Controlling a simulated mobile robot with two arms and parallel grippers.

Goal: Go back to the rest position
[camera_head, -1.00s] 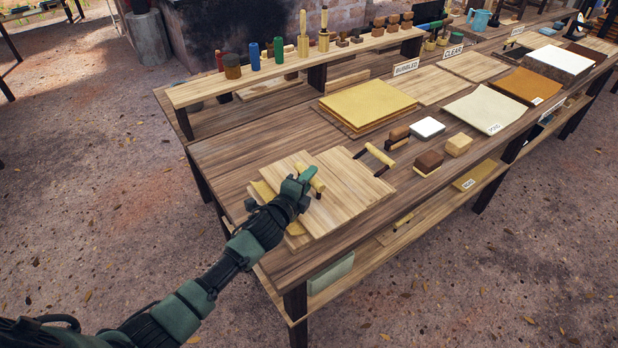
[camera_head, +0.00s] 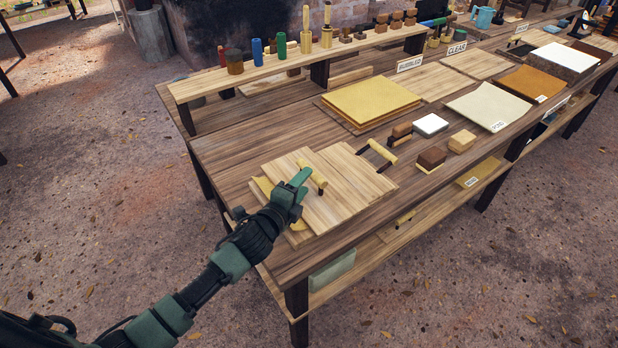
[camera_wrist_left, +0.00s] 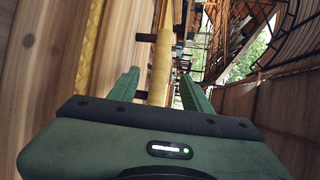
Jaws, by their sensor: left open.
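My left gripper (camera_head: 297,184) is open above the left end of the wooden boards (camera_head: 345,190) on the near part of the bench. A roller with a pale yellow barrel and dark ends (camera_head: 312,177) lies on the boards just beyond the fingertips. In the left wrist view, the two green fingers (camera_wrist_left: 160,88) are spread apart, and the roller's yellow barrel (camera_wrist_left: 161,62) shows between and beyond them. I cannot tell whether they touch it. My right gripper is not in view.
A raised shelf (camera_head: 290,62) along the back holds several bottles, brushes and blocks. Yellow sheets (camera_head: 370,100), a white block (camera_head: 430,124) and brown blocks (camera_head: 431,157) sit right of the boards. Open ground (camera_head: 90,180) lies left of the bench.

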